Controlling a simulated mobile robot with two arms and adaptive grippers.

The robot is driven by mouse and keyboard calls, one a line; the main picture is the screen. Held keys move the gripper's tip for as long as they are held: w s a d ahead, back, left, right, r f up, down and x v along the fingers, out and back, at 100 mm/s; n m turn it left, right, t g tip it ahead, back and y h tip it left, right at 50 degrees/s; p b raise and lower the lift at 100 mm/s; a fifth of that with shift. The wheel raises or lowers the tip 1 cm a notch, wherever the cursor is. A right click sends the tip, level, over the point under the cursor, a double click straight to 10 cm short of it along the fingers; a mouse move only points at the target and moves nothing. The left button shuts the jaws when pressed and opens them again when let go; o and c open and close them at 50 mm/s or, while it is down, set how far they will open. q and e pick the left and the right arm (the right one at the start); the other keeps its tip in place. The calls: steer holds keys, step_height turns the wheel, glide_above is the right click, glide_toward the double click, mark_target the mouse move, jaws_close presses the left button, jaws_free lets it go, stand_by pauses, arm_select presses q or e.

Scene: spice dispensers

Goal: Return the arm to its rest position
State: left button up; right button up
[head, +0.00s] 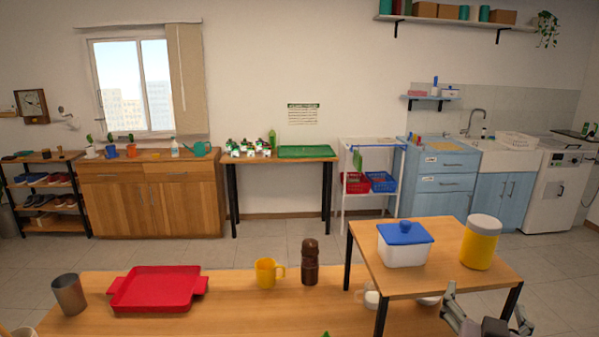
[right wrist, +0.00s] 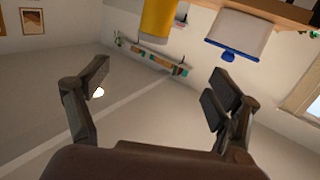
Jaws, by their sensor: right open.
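My right gripper (head: 488,318) is at the lower right of the head view, in front of the small raised table (head: 450,281). In the right wrist view my right gripper (right wrist: 158,95) has its fingers spread wide with nothing between them. A yellow canister with a white lid (head: 480,245) and a white box with a blue lid (head: 404,246) stand on the raised table. Both show in the right wrist view, the yellow canister (right wrist: 158,18) and the white box (right wrist: 240,35), beyond the fingers and apart from them. My left gripper is not in view.
On the long table (head: 232,318) are a red tray (head: 155,288), a metal cup (head: 69,294), a yellow mug (head: 266,273) and a brown grinder (head: 310,263). White cups (head: 370,297) sit under the raised table. Open floor (head: 560,300) lies to the right.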

steer(key=s+a+f+n+g+y, duration=0.35)
steer(key=s+f, duration=0.35)
steer(key=f, duration=0.5)
steer(key=s+a+f+n+g+y, duration=0.25)
steer(key=s+a+f+g, duration=0.35)
steer(key=f, duration=0.6)
steer(key=s+a+f+n+g+y, duration=0.15)
steer(key=s+f, duration=0.35)
steer(key=s, duration=0.6)
step_height(320, 180, down, 26)
steer(key=g, duration=0.2)
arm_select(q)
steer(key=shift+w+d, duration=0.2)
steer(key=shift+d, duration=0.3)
arm_select(e)
steer(key=s+d+f+g, duration=0.1)
steer(key=s+d+f, duration=0.1)
steer(key=s+f, duration=1.4)
steer(key=shift+s+d+f, duration=0.15)
steer(key=shift+s+d, duration=0.25)
steer(key=shift+s, duration=0.25)
